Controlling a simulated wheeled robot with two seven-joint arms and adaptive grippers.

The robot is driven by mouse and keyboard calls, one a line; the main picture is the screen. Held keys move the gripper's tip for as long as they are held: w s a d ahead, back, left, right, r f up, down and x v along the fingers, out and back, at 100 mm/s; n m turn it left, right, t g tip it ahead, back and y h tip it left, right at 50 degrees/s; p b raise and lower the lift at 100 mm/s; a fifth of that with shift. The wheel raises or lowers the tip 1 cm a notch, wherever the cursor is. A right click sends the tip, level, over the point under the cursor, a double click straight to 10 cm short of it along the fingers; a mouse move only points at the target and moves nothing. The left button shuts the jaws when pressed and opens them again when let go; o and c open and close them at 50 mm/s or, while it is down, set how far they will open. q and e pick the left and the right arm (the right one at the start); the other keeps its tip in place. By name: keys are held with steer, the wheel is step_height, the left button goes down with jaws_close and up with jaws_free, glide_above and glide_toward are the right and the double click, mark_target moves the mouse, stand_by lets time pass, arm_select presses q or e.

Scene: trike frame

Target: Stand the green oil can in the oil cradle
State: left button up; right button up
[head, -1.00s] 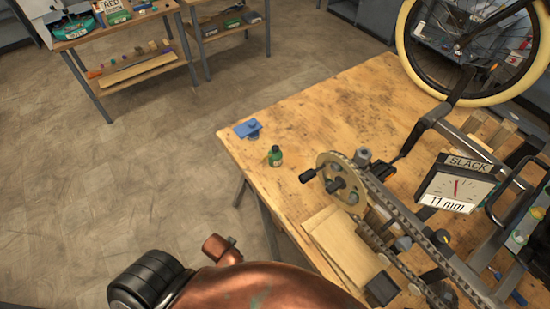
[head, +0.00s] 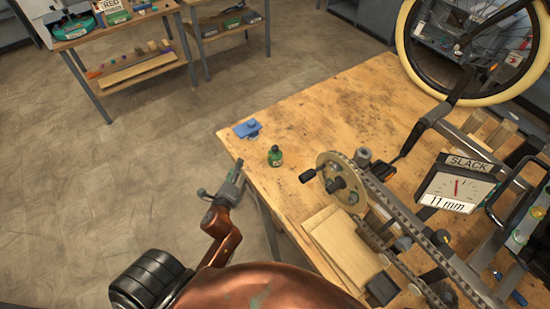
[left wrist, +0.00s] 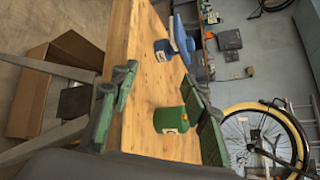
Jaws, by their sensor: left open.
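The small green oil can (head: 275,156) stands upright on the wooden bench near its left edge. In the left wrist view, the green can (left wrist: 170,120), with a pale label, appears between my spread fingers. My left gripper (head: 238,168) is open and empty, beside the bench edge and left of the can, not touching it. Its two green fingers (left wrist: 163,105) show in the left wrist view. A blue piece (head: 248,129) lies beyond the can near the bench corner; it also shows in the left wrist view (left wrist: 180,40). I cannot tell whether it is the oil cradle. My right gripper is out of view.
The trike frame with a chainring (head: 340,178) and chain stands right of the can. A slack gauge (head: 455,186) reads 11 mm. Wooden boards (head: 340,247) lie at the bench's near side. The bench top (head: 325,110) beyond the can is clear.

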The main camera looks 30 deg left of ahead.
mark_target(273, 151)
arm_select(q)
steer(key=w+d+r+m+t+h, duration=0.1)
steer(key=m, duration=0.2)
steer(key=w+d+m+t, duration=0.1)
steer(key=w+m, duration=0.1)
steer(key=m, duration=0.1)
steer(key=w+d+r+m+t+h, duration=0.1)
steer(key=w+d+m, duration=0.1)
steer(key=m, duration=0.1)
steer(key=shift+w+d+r+h, duration=0.1)
steer(key=shift+w+r+h, duration=0.05)
steer(key=shift+r+h, duration=0.2)
steer(key=w+d+m+h, duration=0.1)
steer(key=w+m, duration=0.1)
steer(key=w, duration=0.1)
steer(key=w+d+m+t+h, duration=0.1)
steer(key=w+m, duration=0.2)
steer(key=w+d+m+h, duration=0.1)
steer(key=w+d+m, duration=0.1)
steer(key=w, duration=0.2)
steer(key=shift+d+f, duration=0.1)
steer(key=shift+f, duration=0.05)
jaws_close()
